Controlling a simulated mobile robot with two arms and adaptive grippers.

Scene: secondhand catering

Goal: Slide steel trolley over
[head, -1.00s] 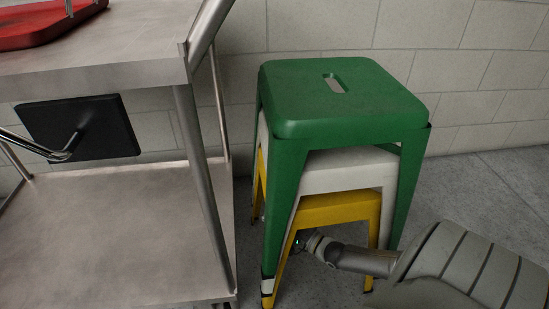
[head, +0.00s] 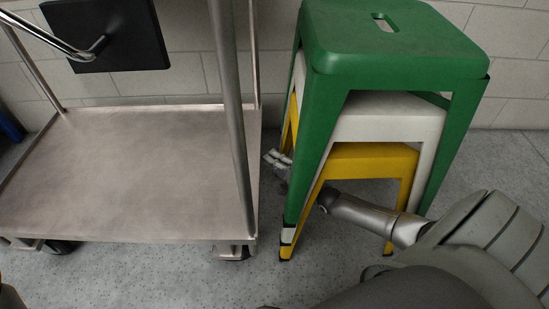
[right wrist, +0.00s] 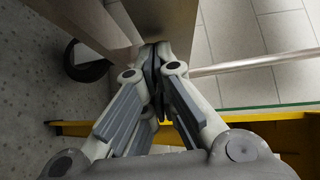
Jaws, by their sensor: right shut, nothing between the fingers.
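The steel trolley (head: 130,165) stands at the left in the head view, its bare lower shelf and upright posts showing. My right arm reaches in from the right through the legs of the stool stack. My right gripper (head: 277,159) shows left of the stack's front leg, in the narrow gap beside the trolley. It is shut and empty. In the right wrist view the shut fingers (right wrist: 153,65) are at a trolley edge (right wrist: 95,28), above a black wheel (right wrist: 86,66). I cannot tell whether they touch it. My left gripper is not in view.
Stacked stools, green (head: 400,45), white (head: 390,118) and yellow (head: 370,163), stand close right of the trolley, around my right arm. A black panel (head: 106,35) hangs above the lower shelf. A block wall (head: 510,95) is behind. Floor in front is clear.

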